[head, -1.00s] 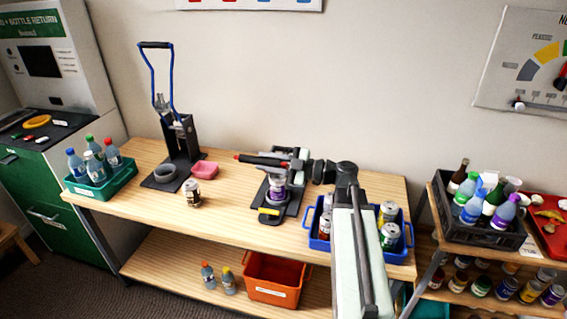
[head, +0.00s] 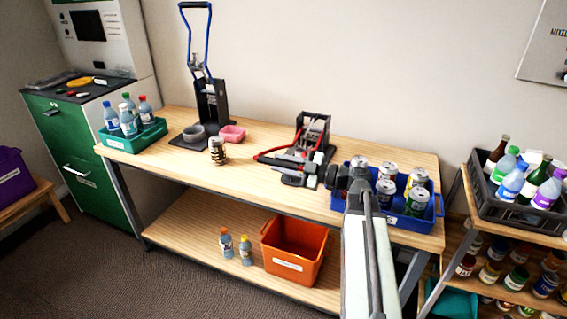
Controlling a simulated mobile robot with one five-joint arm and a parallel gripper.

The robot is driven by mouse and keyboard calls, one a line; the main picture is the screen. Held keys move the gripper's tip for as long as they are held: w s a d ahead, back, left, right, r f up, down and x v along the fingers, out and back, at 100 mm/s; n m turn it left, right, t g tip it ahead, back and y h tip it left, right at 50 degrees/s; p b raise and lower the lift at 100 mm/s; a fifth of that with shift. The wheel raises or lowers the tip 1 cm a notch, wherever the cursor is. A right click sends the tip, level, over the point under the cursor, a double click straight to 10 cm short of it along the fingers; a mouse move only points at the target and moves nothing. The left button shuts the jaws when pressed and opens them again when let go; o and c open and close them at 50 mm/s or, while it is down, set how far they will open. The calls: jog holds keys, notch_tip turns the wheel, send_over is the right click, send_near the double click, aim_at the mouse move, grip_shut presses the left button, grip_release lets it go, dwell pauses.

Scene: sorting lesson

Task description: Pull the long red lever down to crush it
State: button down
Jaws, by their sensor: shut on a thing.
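The crusher (head: 317,131) is a dark frame on the wooden table.
A blue crate (head: 417,205) of cans stands close right, partly behind my arm. A loose can (head: 217,151), a pink bowl (head: 232,133) and a tall blue-handled press (head: 211,100) stand left. An orange bin (head: 294,250) is on the lower shelf.

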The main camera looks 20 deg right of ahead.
jog(key=shift+f, duration=0.45)
jog(key=shift+d, duration=0.15)
jog(key=c, duration=1.2)
grip_release()
jog(key=shift+s+d+r, duration=0.1)
jog(key=shift+d, duration=0.05)
jog(key=v, duration=0.7)
jog(key=shift+s+d, duration=0.2)
jog(key=shift+s, duration=0.1)
